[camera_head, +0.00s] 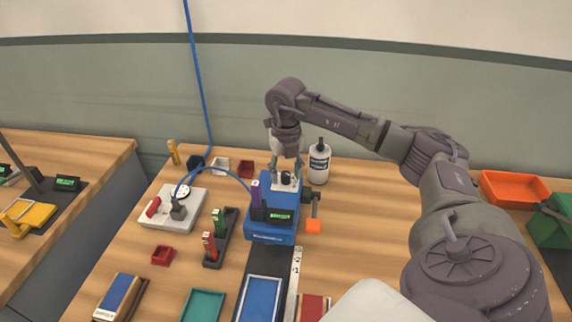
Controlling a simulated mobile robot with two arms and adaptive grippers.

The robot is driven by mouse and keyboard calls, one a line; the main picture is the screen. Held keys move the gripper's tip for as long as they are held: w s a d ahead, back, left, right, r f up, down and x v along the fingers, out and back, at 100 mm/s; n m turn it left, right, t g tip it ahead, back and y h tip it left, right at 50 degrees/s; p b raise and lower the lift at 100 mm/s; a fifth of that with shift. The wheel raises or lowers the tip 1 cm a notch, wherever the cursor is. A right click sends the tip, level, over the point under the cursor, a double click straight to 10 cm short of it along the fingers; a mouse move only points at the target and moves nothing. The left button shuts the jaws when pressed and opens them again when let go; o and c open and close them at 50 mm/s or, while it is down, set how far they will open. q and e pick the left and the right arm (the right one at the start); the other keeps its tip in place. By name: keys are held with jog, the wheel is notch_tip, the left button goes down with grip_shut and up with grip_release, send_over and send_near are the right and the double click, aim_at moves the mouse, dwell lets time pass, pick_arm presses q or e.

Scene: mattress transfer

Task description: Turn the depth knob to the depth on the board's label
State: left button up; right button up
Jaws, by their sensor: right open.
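The blue machine (273,230) stands mid-table with a small lit green display (280,216) on its front. A dark knob (286,178) sits on a pale plate on its top. My right gripper (287,168) points down over it, open, with one finger on each side of the knob; I cannot tell whether they touch it. A blue-topped board (120,293) lies at the front left, with a pale label (104,314) at its near end, too small to read. My left gripper is out of view.
A white bottle (319,163) stands behind and right of the machine. A grey box (173,209) has a blue hose.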

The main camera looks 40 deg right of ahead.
aim_at(286, 174)
notch_tip(286, 174, up, 12)
dwell(0.5)
jog(key=shift+r, duration=0.1)
